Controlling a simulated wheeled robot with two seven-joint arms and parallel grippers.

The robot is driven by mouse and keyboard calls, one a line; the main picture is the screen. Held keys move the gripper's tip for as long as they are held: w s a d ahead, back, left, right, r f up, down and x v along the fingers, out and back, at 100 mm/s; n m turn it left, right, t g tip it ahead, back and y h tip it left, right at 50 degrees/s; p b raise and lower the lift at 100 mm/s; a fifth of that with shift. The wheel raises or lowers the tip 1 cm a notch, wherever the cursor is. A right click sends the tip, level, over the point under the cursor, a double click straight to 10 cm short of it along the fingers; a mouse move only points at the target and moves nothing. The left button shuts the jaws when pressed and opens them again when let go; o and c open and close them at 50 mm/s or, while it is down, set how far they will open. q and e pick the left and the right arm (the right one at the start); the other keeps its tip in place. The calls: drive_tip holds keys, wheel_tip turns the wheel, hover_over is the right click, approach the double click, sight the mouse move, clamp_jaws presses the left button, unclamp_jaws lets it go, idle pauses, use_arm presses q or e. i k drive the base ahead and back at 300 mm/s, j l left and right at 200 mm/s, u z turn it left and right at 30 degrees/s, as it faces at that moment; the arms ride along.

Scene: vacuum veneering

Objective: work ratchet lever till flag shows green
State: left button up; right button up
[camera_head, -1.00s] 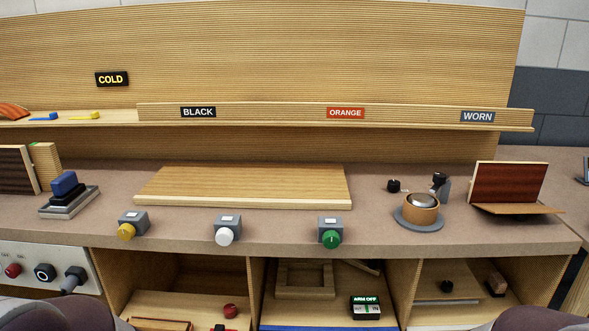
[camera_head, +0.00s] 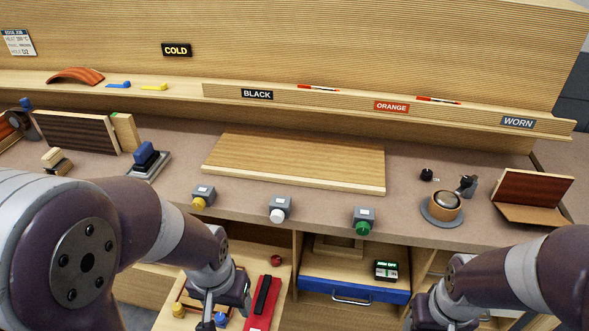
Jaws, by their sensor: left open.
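No ratchet lever or flag can be made out for certain. A red piece with a black bar on it (camera_head: 262,302) lies in the left open compartment under the bench, just right of my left gripper. A small black box (camera_head: 386,270) with green lettering, seemingly "ARM OFF", stands in the middle compartment. My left gripper (camera_head: 209,312) is open, pointing down over the left compartment, its tips near the lower edge. My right gripper (camera_head: 440,318) is at the bottom edge, its fingers cut off by the frame.
A blue drawer (camera_head: 352,290) with a metal handle is under the middle compartment. Yellow (camera_head: 199,204), white (camera_head: 277,215) and green (camera_head: 362,228) knobs line the bench front. A wooden board (camera_head: 295,162) lies behind them. A round copper-coloured pot (camera_head: 444,203) stands at right.

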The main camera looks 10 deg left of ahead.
sight(267, 281)
drive_tip(key=i+l+u, duration=0.55)
drive_tip(key=l+u, duration=0.15)
drive_tip(key=l, duration=0.1)
